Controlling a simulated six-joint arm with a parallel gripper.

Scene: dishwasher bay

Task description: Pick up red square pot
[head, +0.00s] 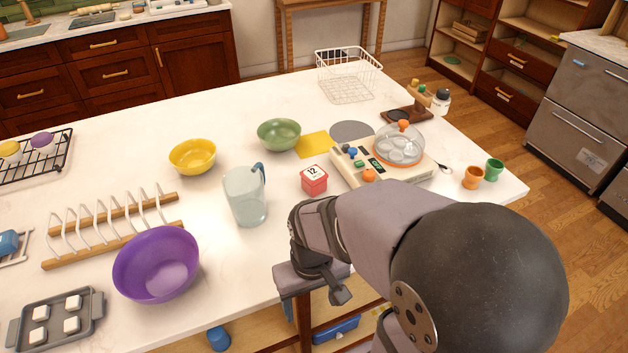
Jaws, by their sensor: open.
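A small red square pot (314,182) with a white face marked "12" stands on the white worktop, near the middle of the head view. My gripper (338,291) hangs at the near edge of the worktop, in front of the pot and apart from it. It is open, and I see nothing held in it. My own arm comes in from the lower right and hides part of the worktop's front edge.
A clear pitcher (246,196) stands just left of the pot. A cream appliance (415,172) with a clear dome stands close on its right. A green bowl (279,134) and a yellow sheet (314,145) lie behind. A purple bowl (157,263) stands at front left.

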